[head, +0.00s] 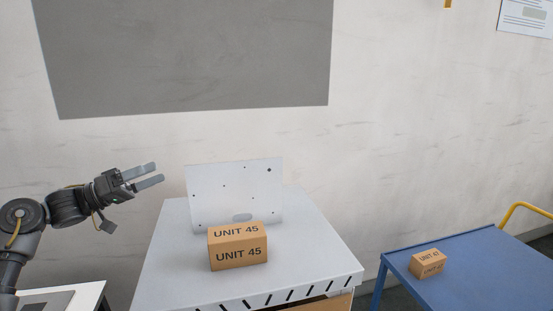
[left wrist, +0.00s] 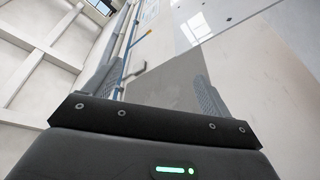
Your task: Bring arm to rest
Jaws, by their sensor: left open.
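My left gripper (head: 152,177) is in the head view at the left, raised in front of the pale wall. Its two fingers are apart and point right, with nothing between them. It is left of the upright white panel and clear of the grey-white stand. My right gripper is in neither view.
A box marked UNIT 45 (head: 238,248) sits on the slotted stand (head: 180,255), before the white panel (head: 233,195). A smaller box marked UNIT 47 (head: 427,263) lies on a blue cart (head: 480,262) at right. A white table (head: 88,294) is at lower left.

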